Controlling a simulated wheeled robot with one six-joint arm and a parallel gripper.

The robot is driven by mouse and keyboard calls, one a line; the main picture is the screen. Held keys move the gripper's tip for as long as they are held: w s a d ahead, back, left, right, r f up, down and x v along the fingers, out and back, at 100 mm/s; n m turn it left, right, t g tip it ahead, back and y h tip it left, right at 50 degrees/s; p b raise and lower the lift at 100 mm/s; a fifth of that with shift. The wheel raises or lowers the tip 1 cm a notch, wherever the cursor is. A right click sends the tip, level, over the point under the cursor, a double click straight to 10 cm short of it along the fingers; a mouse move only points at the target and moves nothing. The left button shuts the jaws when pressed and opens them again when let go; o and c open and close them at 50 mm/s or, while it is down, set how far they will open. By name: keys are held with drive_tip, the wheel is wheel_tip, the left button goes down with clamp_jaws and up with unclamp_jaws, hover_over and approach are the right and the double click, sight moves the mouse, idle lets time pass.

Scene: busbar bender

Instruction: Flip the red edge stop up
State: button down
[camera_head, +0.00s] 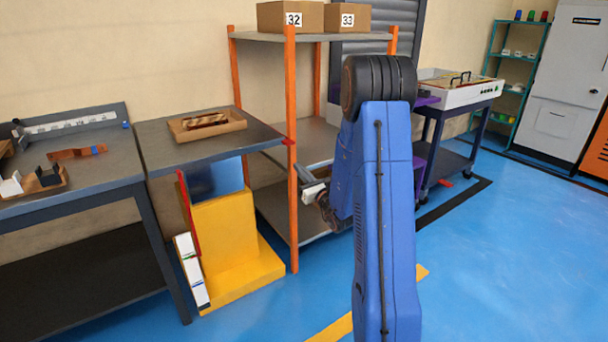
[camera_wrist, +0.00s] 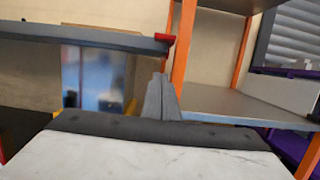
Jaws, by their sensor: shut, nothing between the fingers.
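The red edge stop (camera_head: 289,141) is a small red piece at the right front corner of the grey table (camera_head: 165,151). In the wrist view the red edge stop (camera_wrist: 165,37) shows as a flat red piece at the end of the table edge, lying about level with the top. My gripper (camera_head: 304,174) is below and slightly right of it in the head view, beside an orange post. In the wrist view my gripper (camera_wrist: 160,78) has its dark fingers together and empty, with tips below the red stop and apart from it in the picture.
An orange-posted shelf (camera_head: 291,205) stands close to my gripper. A wooden tray (camera_head: 206,125) lies on the grey table. A yellow stand (camera_head: 228,230) with a blue panel is under the table. A workbench (camera_head: 105,170) is at left. Blue floor is open at right.

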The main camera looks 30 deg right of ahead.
drive_tip(key=w+r, duration=0.4)
drive_tip(key=r, duration=0.1)
drive_tip(key=shift+w, duration=0.35)
drive_tip(key=shift+a+r, duration=0.1)
